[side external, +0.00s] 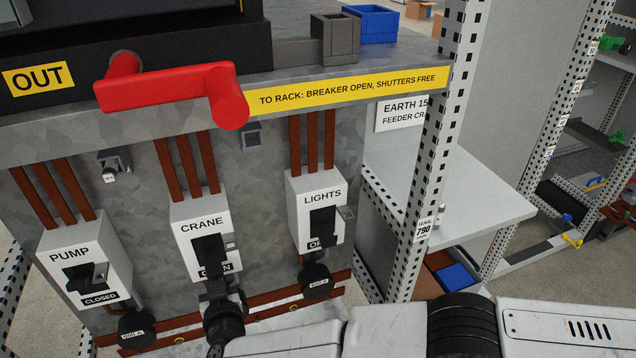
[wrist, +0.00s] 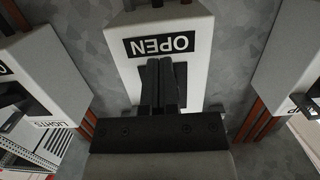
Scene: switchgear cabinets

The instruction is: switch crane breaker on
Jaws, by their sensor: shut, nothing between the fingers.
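The crane breaker (side external: 198,218) is a white box labelled CRANE on the grey panel, between the pump and lights breakers. Its window reads OPEN in the wrist view (wrist: 160,44), where it appears upside down. My gripper (side external: 210,262) is shut and empty, in front of the lower part of the crane breaker. In the wrist view the dark fingers (wrist: 162,82) lie together over the breaker's black slot. They hide most of the crane lever, and I cannot tell whether they touch it.
The pump breaker (side external: 65,252) at left reads CLOSED. The lights breaker (side external: 304,192) stands close at right. A red crank handle (side external: 175,86) juts out above the crane breaker. Black round knobs (side external: 316,280) sit below the breakers. A perforated post (side external: 443,150) stands at right.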

